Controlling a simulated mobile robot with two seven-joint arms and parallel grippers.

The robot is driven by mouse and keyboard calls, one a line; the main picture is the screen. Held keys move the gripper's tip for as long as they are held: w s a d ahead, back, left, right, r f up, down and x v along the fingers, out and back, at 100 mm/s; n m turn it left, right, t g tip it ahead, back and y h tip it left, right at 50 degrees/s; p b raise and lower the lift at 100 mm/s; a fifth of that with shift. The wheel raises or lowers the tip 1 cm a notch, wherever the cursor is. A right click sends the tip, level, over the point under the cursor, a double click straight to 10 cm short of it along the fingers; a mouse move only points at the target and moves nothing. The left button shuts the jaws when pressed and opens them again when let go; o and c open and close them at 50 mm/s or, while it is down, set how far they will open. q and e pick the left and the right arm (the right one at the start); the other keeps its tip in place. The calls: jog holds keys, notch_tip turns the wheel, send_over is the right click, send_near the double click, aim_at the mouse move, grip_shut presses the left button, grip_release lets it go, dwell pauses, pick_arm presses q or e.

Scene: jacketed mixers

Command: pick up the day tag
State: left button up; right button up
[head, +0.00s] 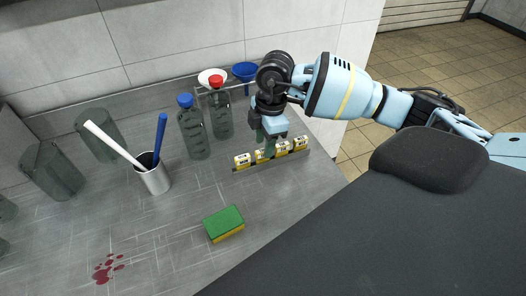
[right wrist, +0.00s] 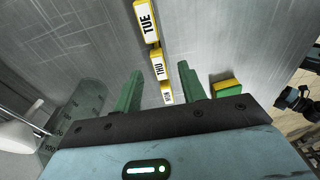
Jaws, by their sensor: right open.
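Several yellow day tags with white labels stand in a row on a grey strip (head: 256,167) on the counter. In the head view, one tag (head: 242,160) is at the left end and another (head: 300,143) at the right end. My right gripper (head: 265,144) points down over the middle of the row, its green fingers partly hiding a tag. In the right wrist view, a TUE tag (right wrist: 146,20) lies beyond the fingertips, a THU tag (right wrist: 158,68) lies between them, and a third tag (right wrist: 167,94) is nearer, its lettering too small to read. The right gripper (right wrist: 160,70) is open and empty. My left gripper is out of view.
Two clear bottles, one blue-capped (head: 194,132) and one red-capped (head: 219,110), stand left of the gripper. A green-yellow sponge (head: 223,222) lies in front. A metal cup (head: 153,179) holds a white and a blue stick. Red spots (head: 107,268) mark the counter.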

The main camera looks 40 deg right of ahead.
aim_at(263, 150)
notch_tip(263, 150, down, 2)
jog(key=shift+a+f, duration=0.1)
jog(key=shift+a, duration=0.05)
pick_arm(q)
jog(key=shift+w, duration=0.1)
pick_arm(e)
grip_shut()
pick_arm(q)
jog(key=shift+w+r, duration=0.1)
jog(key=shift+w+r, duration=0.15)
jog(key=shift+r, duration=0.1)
pick_arm(e)
notch_tip(263, 150, up, 10)
dwell(0.3)
